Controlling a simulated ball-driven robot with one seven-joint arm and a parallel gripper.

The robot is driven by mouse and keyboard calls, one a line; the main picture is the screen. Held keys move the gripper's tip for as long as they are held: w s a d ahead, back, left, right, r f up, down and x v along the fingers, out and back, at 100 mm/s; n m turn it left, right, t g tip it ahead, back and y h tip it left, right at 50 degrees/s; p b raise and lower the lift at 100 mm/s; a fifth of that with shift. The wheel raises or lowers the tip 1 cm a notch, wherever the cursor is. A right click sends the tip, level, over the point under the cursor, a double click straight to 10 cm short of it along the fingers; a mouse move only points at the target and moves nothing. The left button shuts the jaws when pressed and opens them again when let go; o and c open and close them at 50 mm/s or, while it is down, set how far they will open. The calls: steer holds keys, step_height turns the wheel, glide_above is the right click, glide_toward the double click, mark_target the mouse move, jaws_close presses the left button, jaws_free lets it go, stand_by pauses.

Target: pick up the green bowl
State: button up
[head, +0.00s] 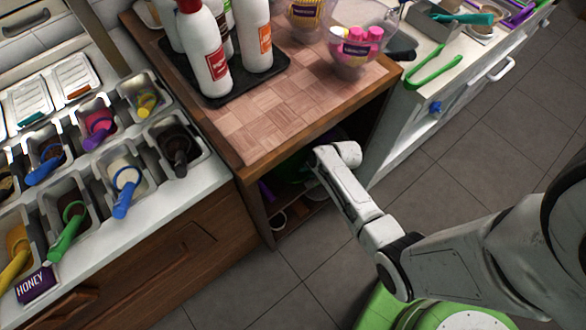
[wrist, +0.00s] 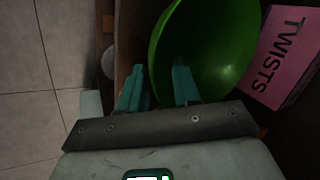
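The green bowl (wrist: 212,42) fills the upper middle of the wrist view, with its hollow side facing my camera. In the head view only a dim green patch of the bowl (head: 291,170) shows inside the dark shelf of the wooden cabinet. My gripper (wrist: 160,88) has two teal fingers with a gap between them. The right finger overlaps the bowl's inside, and the left finger lies just outside its left edge, so the bowl's wall runs between them. I cannot tell whether either finger touches it. In the head view my fingers are hidden inside the cabinet.
A pink box marked TWISTS (wrist: 282,57) stands close to the bowl's right. The cabinet (head: 245,172) encloses the shelf, with its wooden top (head: 290,110) above my arm. Bottles on a black tray (head: 212,92) stand on top. Open floor (head: 440,165) lies to the right.

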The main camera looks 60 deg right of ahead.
jaws_close()
steer(key=shift+r, duration=0.1)
stand_by(0.5)
